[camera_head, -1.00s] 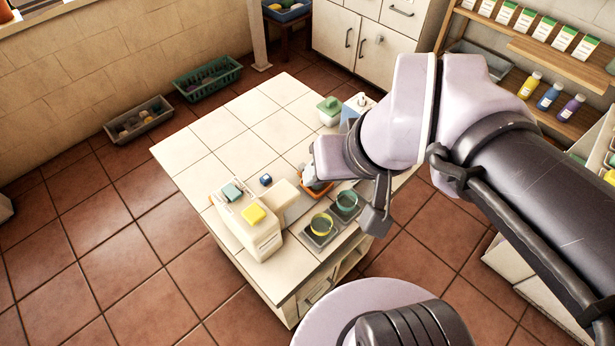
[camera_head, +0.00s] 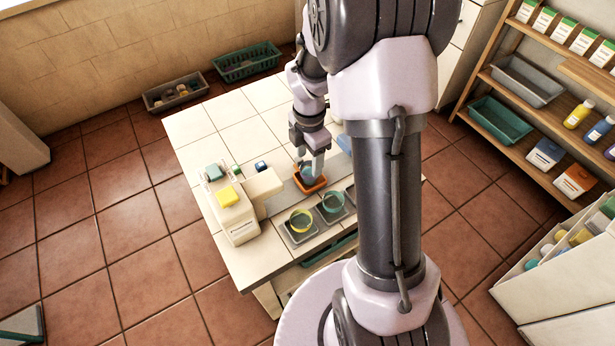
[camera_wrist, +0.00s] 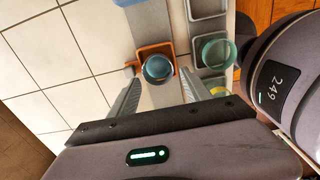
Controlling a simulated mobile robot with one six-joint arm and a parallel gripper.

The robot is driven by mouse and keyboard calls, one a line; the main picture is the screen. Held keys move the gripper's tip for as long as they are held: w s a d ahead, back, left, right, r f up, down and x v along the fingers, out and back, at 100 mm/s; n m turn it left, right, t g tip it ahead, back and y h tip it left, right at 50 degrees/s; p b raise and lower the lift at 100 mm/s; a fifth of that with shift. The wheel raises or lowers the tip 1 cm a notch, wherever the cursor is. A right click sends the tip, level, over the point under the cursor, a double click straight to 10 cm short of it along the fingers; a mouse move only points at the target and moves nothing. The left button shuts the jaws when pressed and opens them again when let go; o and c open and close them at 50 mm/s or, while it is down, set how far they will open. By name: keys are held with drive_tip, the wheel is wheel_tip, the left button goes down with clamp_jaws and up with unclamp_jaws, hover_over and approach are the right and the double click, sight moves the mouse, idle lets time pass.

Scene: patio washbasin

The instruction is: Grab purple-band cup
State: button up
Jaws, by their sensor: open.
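A bluish glass cup (camera_wrist: 158,67) sits in an orange holder (camera_wrist: 146,50) on the tiled counter. I cannot make out a purple band on it. In the head view my gripper (camera_head: 311,161) hangs above the orange holder (camera_head: 311,187) and partly hides that cup. In the wrist view my gripper (camera_wrist: 160,80) is open, with its fingers apart on either side of the cup's near side and nothing held. A teal-band cup (camera_head: 333,202) and a yellow-band cup (camera_head: 300,220) stand on grey trays in front.
A cream dispenser-like machine (camera_head: 238,222) with a yellow sponge (camera_head: 228,196) and a teal block (camera_head: 214,172) stands left of the cups. A small blue cube (camera_head: 261,165) lies near it. The counter's back left is clear. Shelves (camera_head: 545,110) stand at the right.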

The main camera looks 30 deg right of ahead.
sight(310, 170)
drive_tip(key=f+b, duration=0.1)
drive_tip(key=f, duration=0.2)
drive_tip(key=f+b, duration=0.2)
drive_tip(key=f, duration=0.1)
drive_tip(key=shift+w+d, duration=0.2)
drive_tip(key=shift+r, duration=0.15)
drive_tip(key=c, duration=1.1)
